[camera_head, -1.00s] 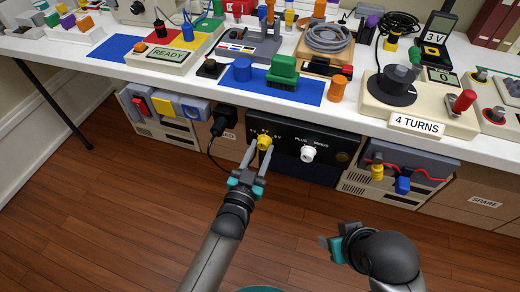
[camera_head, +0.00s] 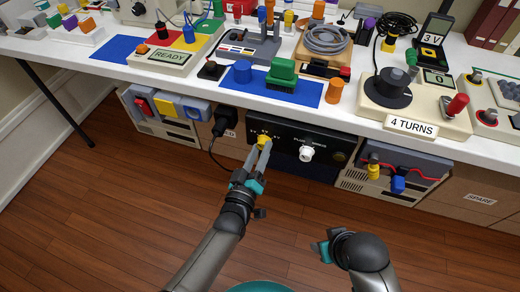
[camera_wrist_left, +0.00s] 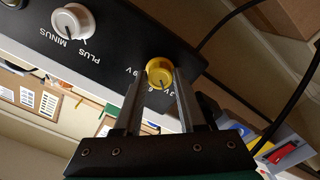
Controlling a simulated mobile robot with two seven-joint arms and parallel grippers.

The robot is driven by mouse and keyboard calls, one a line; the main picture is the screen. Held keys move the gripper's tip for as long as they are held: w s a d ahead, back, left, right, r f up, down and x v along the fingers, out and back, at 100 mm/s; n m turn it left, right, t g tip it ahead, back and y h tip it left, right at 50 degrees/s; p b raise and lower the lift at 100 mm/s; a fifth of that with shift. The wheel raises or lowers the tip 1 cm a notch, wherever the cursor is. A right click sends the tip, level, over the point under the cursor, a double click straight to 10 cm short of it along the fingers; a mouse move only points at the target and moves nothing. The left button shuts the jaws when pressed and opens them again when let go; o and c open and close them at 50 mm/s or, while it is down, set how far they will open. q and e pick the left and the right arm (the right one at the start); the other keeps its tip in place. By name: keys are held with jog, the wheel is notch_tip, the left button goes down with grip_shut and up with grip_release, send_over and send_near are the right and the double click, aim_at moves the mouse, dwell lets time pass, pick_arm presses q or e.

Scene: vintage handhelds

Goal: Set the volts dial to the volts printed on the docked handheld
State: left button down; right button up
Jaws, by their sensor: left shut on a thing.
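The volts dial is a yellow knob (camera_head: 263,139) on the front of a black box (camera_head: 285,137) under the bench. My left gripper (camera_head: 262,147) has its fingers closed on either side of this knob. The left wrist view shows the yellow knob (camera_wrist_left: 159,70) between the fingertips, with printed 9V, 6 and 3V marks around it. Its dark pointer line seems to face the 6 to 3V side; the exact mark is hard to tell. The docked handheld (camera_head: 434,40) at the back right of the bench reads 3 V. My right gripper (camera_head: 325,247) is low, away from everything; its opening is unclear.
A white knob (camera_head: 306,154) marked PLUS and MINUS sits right of the dial. A black plug (camera_head: 223,121) with a cable is to its left. The white bench (camera_head: 205,88) overhangs the box. The wooden floor in front is clear.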

pick_arm(q)
jog(key=shift+n, duration=0.5)
jog(key=c, duration=0.5)
grip_release()
jog(key=shift+s, duration=0.1)
